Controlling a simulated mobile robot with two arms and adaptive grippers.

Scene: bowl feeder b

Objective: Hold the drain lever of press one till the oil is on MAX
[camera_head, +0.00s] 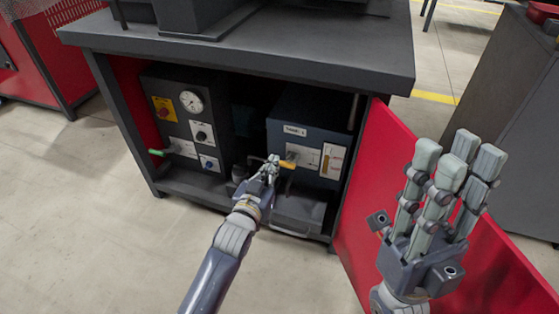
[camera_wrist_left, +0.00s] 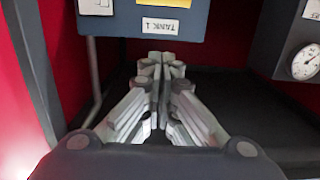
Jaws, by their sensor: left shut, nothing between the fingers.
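The press cabinet is open and holds a blue-grey tank box (camera_head: 283,137) marked as tank 1; its label (camera_wrist_left: 160,27) shows upside down in the left wrist view. An orange lever (camera_head: 288,164) sticks out of the tank front. A white level gauge (camera_head: 332,161) is to its right; its marks and oil level are too small to read. My left gripper (camera_head: 271,167) is shut and empty, its fingertips at the lever's left end; whether they touch cannot be told. The closed fingers (camera_wrist_left: 160,68) fill the middle of the wrist view. My right gripper (camera_head: 440,165) is open and empty, before the door.
A grey tray (camera_head: 296,215) lies below the tank. The red door (camera_head: 365,200) stands open at the right. The left floor is clear.

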